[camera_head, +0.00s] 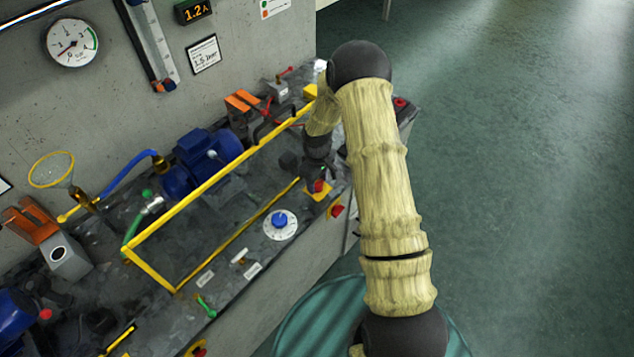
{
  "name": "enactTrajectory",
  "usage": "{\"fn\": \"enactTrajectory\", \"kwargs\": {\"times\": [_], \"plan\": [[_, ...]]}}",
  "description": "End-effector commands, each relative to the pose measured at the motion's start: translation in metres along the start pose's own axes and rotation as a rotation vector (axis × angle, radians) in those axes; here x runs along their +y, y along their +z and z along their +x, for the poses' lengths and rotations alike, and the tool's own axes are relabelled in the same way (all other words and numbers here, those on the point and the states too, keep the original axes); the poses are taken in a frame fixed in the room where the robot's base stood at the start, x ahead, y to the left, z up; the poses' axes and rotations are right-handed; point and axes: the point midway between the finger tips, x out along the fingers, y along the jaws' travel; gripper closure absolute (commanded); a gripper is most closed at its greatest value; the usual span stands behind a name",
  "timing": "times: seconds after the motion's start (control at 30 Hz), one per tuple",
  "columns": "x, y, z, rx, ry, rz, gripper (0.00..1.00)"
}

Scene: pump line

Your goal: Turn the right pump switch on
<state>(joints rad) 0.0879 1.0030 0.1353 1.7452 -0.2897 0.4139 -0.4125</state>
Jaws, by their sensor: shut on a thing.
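The right pump (205,160) is a blue motor unit on the bench behind a yellow rail frame. Near the right end of the bench is a switch with a red knob on a yellow plate (320,193), which looks like the right pump switch. My gripper (317,178) points down at it from above, and its dark end meets the red knob. It appears shut on the knob; the fingers are small and partly hidden. I cannot read the switch's position.
The yellow rail (215,183) runs left of my gripper. A blue-capped dial (280,221) is nearby on the bench top, and a red button (336,211) is on the bench front. A red-handled valve (285,75) stands behind. Floor at right is clear.

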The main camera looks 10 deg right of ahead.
Motion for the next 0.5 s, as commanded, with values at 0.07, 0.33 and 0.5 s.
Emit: {"fn": "enactTrajectory", "kwargs": {"times": [0.07, 0.33, 0.5], "plan": [[0.0008, -0.0029, -0.0014, 0.008, 0.004, 0.023, 0.79], [0.0014, -0.002, -0.0021, 0.008, 0.002, 0.055, 0.79], [0.0013, -0.0018, -0.002, 0.007, 0.002, 0.056, 0.79]]}}
